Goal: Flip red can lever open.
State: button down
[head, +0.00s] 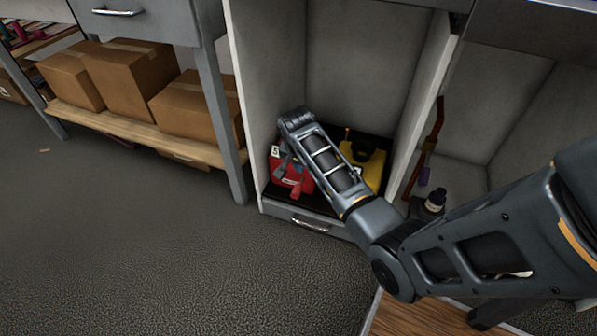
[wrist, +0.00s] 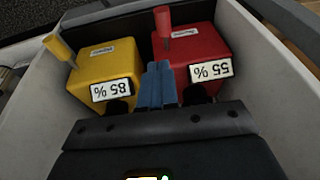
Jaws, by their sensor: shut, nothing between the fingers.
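The red can (head: 285,184) sits in the open cabinet compartment, partly hidden behind my arm in the head view. In the wrist view the red can (wrist: 198,48) is at right, with a "55 %" label and its red lever (wrist: 162,20) at its upper left corner. My gripper (wrist: 157,68) is shut and empty; its blue fingers show in front of the gap between the cans, close to the red can's left edge. I cannot tell whether they touch it. The lever tip is beyond the fingertips, apart from them.
A yellow can (head: 374,168) stands beside the red one; the wrist view shows its "85 %" label (wrist: 112,91) and yellow lever (wrist: 59,46). Compartment walls (head: 412,92) close in on both sides. A dark bottle (head: 435,202) stands in the right compartment. Cardboard boxes (head: 130,78) sit on a left shelf.

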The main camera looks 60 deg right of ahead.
jog(key=b, duration=0.5)
send_near(299, 189)
jog(key=x, duration=0.5)
jog(key=shift+d, duration=0.35)
jog(key=shift+w+f+b, duration=0.15)
jog(key=shift+f+b, duration=0.25)
jog(key=shift+f, duration=0.1)
jog(key=shift+a, duration=0.15)
jog(key=shift+f, duration=0.1)
jog(key=shift+h, duration=0.3)
jog(key=shift+a+f+p, duration=0.1)
jog(key=shift+p, duration=0.2)
